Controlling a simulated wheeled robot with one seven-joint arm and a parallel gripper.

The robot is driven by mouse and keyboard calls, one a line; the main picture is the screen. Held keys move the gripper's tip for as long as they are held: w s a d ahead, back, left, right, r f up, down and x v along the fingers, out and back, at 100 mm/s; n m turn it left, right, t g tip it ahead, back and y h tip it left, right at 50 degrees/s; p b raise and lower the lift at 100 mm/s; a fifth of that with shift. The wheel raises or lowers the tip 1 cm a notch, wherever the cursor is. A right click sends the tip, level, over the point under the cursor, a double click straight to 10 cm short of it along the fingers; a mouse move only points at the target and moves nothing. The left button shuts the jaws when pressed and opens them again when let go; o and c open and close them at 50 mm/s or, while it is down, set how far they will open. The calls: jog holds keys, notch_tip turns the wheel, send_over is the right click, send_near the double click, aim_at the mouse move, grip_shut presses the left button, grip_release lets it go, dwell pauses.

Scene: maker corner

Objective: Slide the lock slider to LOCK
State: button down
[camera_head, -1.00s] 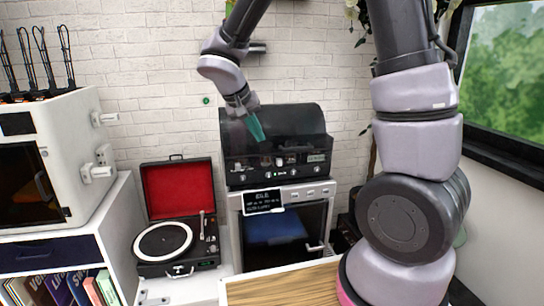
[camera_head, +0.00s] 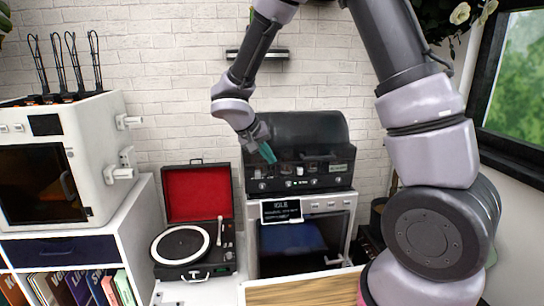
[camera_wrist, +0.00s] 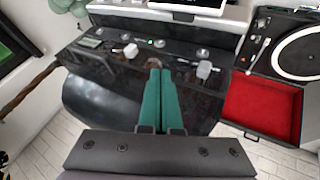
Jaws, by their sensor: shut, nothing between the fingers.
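A black machine (camera_head: 297,134) with a rounded hood stands on a white cabinet in the head view. Its front panel (camera_head: 325,182) carries several knobs, a small green light and pale fittings. In the wrist view the panel appears inverted, with a white fitting (camera_wrist: 204,70) right of the fingers and another pale fitting (camera_wrist: 131,51) to the left. I cannot tell which control is the lock slider, and no LOCK label is readable. My gripper (camera_head: 270,157) has teal fingers, pressed together and empty, in front of the hood's left part. In the wrist view my gripper (camera_wrist: 160,74) points toward the panel; contact cannot be judged.
A small screen (camera_head: 281,211) reading IDLE sits below the panel, above a glass door (camera_head: 290,243). An open record player (camera_head: 181,245) stands to the left, beside a white boxy machine (camera_head: 90,150). A wooden top (camera_head: 300,290) lies in front. A window is at right.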

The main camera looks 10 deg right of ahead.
aim_at(300, 169)
jog(key=x, duration=0.7)
jog(key=shift+d+f, duration=0.15)
jog(key=shift+d, duration=1.8)
jog(key=shift+d, duration=1.45)
